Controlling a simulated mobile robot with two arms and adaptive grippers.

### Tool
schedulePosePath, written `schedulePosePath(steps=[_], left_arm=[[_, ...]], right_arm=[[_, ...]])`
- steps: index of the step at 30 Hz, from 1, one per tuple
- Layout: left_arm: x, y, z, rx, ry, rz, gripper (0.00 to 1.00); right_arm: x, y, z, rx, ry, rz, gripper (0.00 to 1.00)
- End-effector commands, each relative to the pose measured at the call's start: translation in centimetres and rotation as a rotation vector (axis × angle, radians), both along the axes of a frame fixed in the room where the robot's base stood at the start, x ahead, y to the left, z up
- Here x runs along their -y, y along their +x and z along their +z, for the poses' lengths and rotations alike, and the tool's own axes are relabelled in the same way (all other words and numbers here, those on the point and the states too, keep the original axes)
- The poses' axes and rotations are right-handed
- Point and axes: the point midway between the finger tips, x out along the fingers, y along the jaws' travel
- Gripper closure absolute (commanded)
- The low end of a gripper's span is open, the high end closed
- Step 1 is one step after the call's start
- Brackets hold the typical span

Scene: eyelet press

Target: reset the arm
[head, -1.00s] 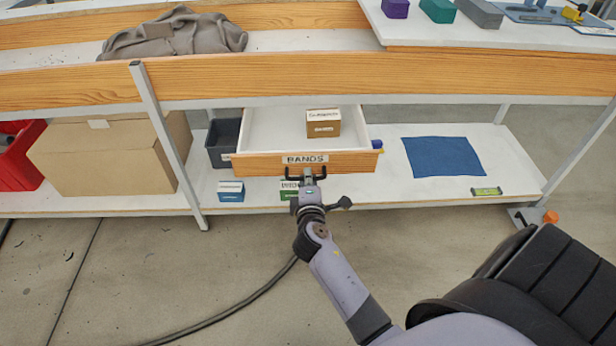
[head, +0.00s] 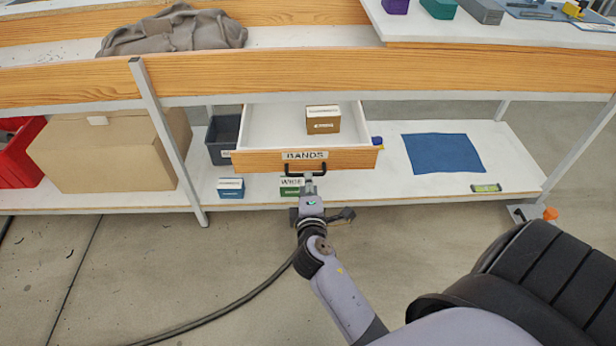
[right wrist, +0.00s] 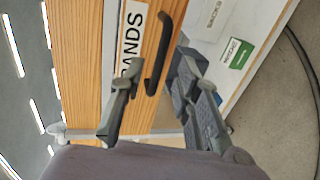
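My right gripper (head: 309,186) is just in front of the black handle (head: 305,170) of an open wooden drawer (head: 250,161) labelled BANDS. In the right wrist view its two fingers stand apart, so the gripper (right wrist: 158,75) is open and empty. The handle (right wrist: 165,50) shows beyond and between the fingertips there, and looks clear of them. The drawer is pulled out and holds a small brown box (head: 323,124) with a white label. My left gripper is not in view.
A blue box (head: 230,190) and a partly hidden green box (head: 291,190) sit on the lower shelf below the drawer. A grey bin (head: 221,155) stands left of it. A blue cloth (head: 443,154) and a level (head: 486,188) lie right. Floor before the shelf is open.

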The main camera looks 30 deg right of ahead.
Motion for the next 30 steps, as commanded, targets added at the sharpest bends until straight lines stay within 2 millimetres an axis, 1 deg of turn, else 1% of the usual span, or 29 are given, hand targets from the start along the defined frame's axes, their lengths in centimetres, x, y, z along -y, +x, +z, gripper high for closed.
schedulePosePath(steps=[1, 3, 6, 24, 26, 29, 30], left_arm=[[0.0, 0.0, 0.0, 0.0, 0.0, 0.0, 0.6], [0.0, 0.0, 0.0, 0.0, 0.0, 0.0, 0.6], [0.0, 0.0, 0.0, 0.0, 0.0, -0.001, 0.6], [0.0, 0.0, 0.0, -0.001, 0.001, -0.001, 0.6], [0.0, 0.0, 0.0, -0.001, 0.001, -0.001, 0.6], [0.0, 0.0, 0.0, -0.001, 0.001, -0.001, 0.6], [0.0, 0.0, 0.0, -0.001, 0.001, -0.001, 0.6]], right_arm=[[-0.4, -0.7, 0.1, -0.001, 0.002, 0.0, 0.7], [-0.8, -1.4, 0.3, -0.001, 0.0, -0.001, 0.7], [-1.2, -2.0, 0.4, -0.001, 0.0, -0.001, 0.7], [-1.2, -2.3, 0.5, 0.001, 0.007, -0.005, 0.7], [-1.0, -2.7, 0.4, 0.002, 0.036, -0.021, 0.7], [-0.2, -4.4, -0.1, 0.002, 0.159, -0.083, 0.7], [0.1, -5.4, -0.6, -0.003, 0.236, -0.119, 0.7]])
